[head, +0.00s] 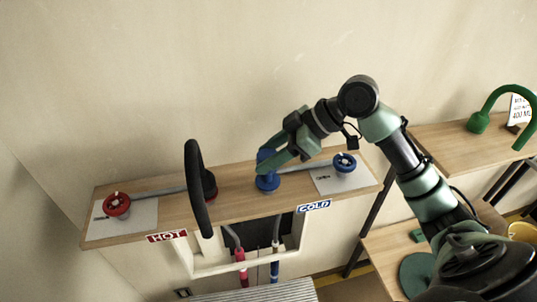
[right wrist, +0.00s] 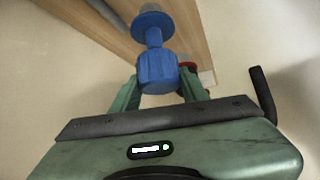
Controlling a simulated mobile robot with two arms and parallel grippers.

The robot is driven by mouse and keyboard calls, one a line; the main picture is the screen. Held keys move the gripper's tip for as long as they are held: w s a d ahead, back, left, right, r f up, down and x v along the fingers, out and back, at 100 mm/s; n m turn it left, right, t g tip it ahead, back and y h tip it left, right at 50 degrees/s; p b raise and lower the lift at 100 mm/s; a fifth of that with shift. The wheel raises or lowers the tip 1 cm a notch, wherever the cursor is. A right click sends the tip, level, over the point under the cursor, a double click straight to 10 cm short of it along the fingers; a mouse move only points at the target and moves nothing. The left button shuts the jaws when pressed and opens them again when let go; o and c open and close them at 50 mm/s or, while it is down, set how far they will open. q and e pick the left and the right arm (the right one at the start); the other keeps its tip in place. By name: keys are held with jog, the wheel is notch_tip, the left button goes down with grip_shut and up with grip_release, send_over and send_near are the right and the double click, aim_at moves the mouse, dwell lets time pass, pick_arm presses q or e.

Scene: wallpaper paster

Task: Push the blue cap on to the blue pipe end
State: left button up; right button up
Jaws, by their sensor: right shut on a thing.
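My right gripper (head: 272,156) is above the wooden shelf, shut on the blue cap (right wrist: 157,72). The blue cap sits between the two green fingers, largely covered by them in the head view. Directly below it on the shelf is the blue pipe end (head: 267,182), with a wide round base. In the right wrist view, the cap is in line with the narrower blue stem (right wrist: 153,37) and the grey-blue flange (right wrist: 150,21). I cannot tell whether the cap is fully seated or only touching. My left gripper is not in view.
A green curved pipe (head: 487,110) stands far right.

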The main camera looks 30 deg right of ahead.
jog(key=shift+p, duration=0.55)
dwell(0.5)
jog(key=shift+f+b, duration=1.2)
jog(key=shift+f, duration=0.95)
jog(key=o, duration=1.4)
jog(key=b+v, duration=0.2)
jog(key=v, duration=0.5)
jog(key=shift+d+r, duration=0.25)
jog(key=shift+r, duration=0.05)
jog(key=shift+s, duration=0.15)
